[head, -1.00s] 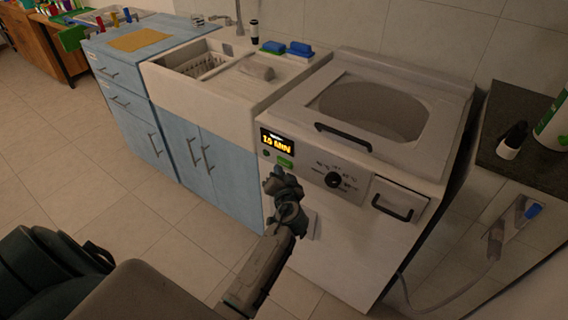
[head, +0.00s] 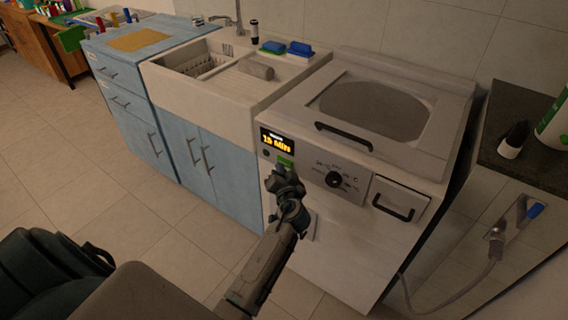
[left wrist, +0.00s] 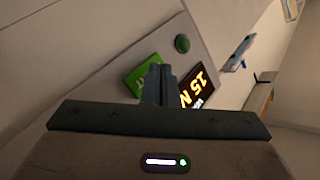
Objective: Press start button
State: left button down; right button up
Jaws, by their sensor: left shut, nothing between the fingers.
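A white top-loading washing machine (head: 322,235) has a lit display (head: 276,142) reading 15 MIN on its front panel. A green start button (head: 286,161) sits just below the display, and it also shows in the left wrist view (left wrist: 143,76). A small round dark button (head: 265,153) is left of it. My left gripper (head: 279,170) is shut and empty, its tips at the green button's lower edge in the head view. In the left wrist view the shut fingers (left wrist: 157,73) overlap the green button's edge; I cannot tell whether they touch it. My right gripper is not in view.
A white sink (head: 210,95) on a blue cabinet (head: 214,165) stands to the left. A dark counter (head: 542,160) stands to the right. The floor in front is clear.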

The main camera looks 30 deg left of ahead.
pick_arm(q)
jog(key=shift+w, duration=0.4)
jog(key=shift+s, duration=0.2)
dwell(0.4)
jog(key=shift+s, duration=0.6)
jog(key=s, duration=0.5)
jog(key=shift+a, duration=0.2)
dwell(0.7)
